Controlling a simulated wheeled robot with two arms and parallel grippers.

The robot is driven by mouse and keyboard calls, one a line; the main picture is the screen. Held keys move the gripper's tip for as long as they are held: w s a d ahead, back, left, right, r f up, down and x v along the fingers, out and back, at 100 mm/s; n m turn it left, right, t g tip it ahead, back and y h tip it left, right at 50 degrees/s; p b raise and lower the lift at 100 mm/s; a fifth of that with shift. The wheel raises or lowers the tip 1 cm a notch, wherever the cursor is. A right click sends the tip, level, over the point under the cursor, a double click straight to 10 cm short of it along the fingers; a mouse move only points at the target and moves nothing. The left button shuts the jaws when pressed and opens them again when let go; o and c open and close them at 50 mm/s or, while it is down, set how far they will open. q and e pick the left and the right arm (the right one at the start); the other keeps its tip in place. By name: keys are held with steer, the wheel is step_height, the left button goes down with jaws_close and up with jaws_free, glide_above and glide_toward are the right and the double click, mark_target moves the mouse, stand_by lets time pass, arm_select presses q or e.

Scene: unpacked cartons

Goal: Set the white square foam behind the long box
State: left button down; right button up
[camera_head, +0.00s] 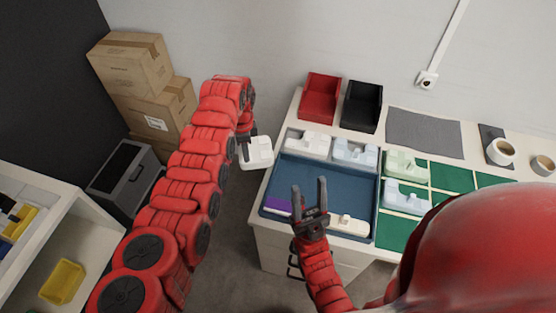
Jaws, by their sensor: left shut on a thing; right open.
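The white square foam (258,153) is in my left gripper (247,141), which is shut on it. The foam hangs in the air left of the table, with floor showing below it. My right gripper (309,190) is open and empty, fingers pointing up in the picture, over the blue tray (322,181). A long, pale object (346,222), perhaps the long box, lies along the tray's front edge. My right gripper partly hides that front area. A purple piece (278,204) shows at the tray's front left.
White foam pieces (307,141) and (355,152) sit behind the tray's open blue area. Red (320,87) and black (362,105) bins stand at the back. Pale foam pieces and green mats (452,178) lie right, with cups (500,151). Cartons (131,65) stand left.

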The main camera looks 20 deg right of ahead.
arm_select(q)
steer(key=s+d+f+m+p, duration=0.2)
steer(key=s+d+m, duration=0.3)
steer(key=s+d, duration=0.25)
steer(key=f+b, duration=0.2)
steer(key=f, duration=0.1)
steer(key=w+f+b, duration=0.1)
steer(key=f+b, duration=0.1)
steer(key=shift+d+f, duration=0.1)
steer(key=shift+s+d, duration=0.1)
stand_by(0.5)
steer(key=shift+f+b, duration=3)
steer(key=shift+b, duration=0.05)
steer(key=c, duration=0.7)
jaws_free()
steer(key=shift+r, duration=0.1)
